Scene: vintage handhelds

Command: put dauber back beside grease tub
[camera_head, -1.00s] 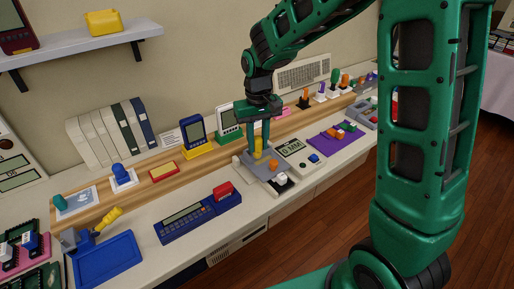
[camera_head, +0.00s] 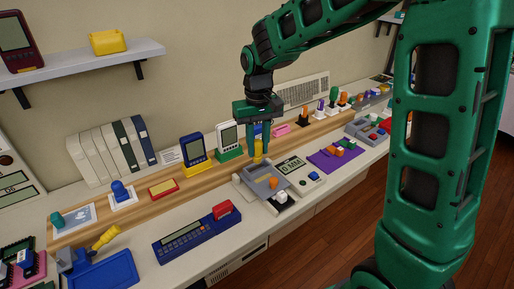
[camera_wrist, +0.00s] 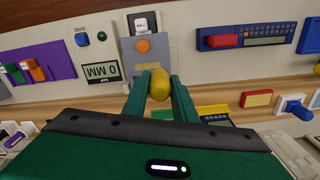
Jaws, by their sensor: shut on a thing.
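My gripper (camera_head: 258,152) is shut on a small yellow piece, which I take to be the dauber (camera_head: 258,147). In the wrist view the dauber (camera_wrist: 159,85) shows as a rounded yellow end between the two green fingers (camera_wrist: 159,88). In the head view it is at the back edge of a grey tray (camera_head: 250,187); the gap below is hard to judge. The tray carries an orange knob (camera_head: 273,183) and a small white piece (camera_head: 281,197); in the wrist view the orange knob (camera_wrist: 143,46) lies just beyond the fingertips. I cannot tell which thing is the grease tub.
Right of the tray stand a pale meter (camera_head: 297,167) and a purple mat (camera_head: 325,160). Left is a blue keyboard-like device (camera_head: 182,239). Behind are upright handhelds (camera_head: 194,150) on a wooden strip. Another yellow-handled tool (camera_head: 106,237) lies by a blue tray (camera_head: 103,270).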

